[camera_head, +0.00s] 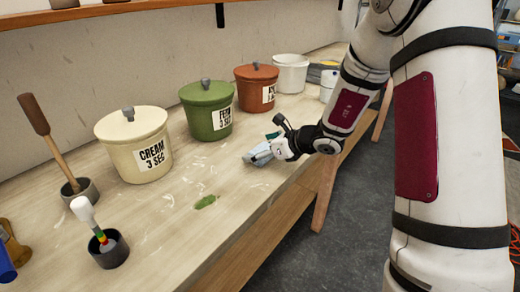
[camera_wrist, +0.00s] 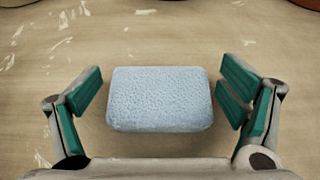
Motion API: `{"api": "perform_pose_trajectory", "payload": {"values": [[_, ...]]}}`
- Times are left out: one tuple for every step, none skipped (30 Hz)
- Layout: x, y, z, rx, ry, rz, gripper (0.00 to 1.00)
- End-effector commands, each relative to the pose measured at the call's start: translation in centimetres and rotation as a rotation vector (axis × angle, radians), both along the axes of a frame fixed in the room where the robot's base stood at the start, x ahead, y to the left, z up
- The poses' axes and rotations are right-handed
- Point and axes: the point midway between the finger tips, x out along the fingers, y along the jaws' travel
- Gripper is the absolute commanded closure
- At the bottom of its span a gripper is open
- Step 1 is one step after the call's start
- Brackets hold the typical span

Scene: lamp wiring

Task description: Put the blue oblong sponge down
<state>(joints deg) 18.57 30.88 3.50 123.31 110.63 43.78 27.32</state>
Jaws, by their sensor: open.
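The blue oblong sponge (camera_wrist: 160,98) is pale blue and lies on the wooden table between the fingers of my gripper (camera_wrist: 162,100) in the wrist view. The gripper is open, with a gap between each green finger pad and the sponge. In the head view the sponge (camera_head: 258,156) shows partly, beside my gripper (camera_head: 270,148) near the table's front edge. My gripper hides part of it there.
A cream pot (camera_head: 135,145), a green pot (camera_head: 207,110), a red-brown pot (camera_head: 257,88) and a white pot (camera_head: 291,74) stand along the back. A green smear (camera_head: 206,202) marks the table (camera_head: 225,180). Two dark cups with handled tools stand at left.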

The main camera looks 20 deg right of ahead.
Motion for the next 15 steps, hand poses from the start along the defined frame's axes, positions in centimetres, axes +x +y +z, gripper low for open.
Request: {"api": "perform_pose_trajectory", "payload": {"values": [[0.0,0.0,0.2,0.000,0.000,0.000,0.10],[0.0,0.0,0.3,0.000,0.000,0.000,0.10],[0.0,0.0,0.5,-0.001,0.000,0.001,0.10],[0.0,0.0,0.7,-0.001,0.000,0.001,0.10],[-0.1,0.0,1.0,0.000,-0.001,0.001,0.10],[-0.1,0.0,1.3,-0.001,0.000,0.001,0.10],[-0.1,0.0,1.6,-0.001,0.000,0.001,0.10],[-0.5,-0.5,1.9,-0.002,-0.003,-0.002,0.10],[-1.2,-1.0,2.3,-0.002,-0.003,-0.003,0.10],[-1.7,-1.3,2.7,-0.003,-0.002,-0.004,0.10],[-2.1,-1.7,3.0,-0.002,-0.002,-0.004,0.10],[-2.8,-2.1,3.5,-0.003,-0.002,-0.004,0.10],[-3.2,-2.5,3.8,-0.002,-0.003,-0.003,0.10],[-3.7,-2.8,4.2,-0.002,-0.003,-0.004,0.10],[-4.3,-3.2,4.6,-0.002,-0.002,-0.003,0.10]]}}
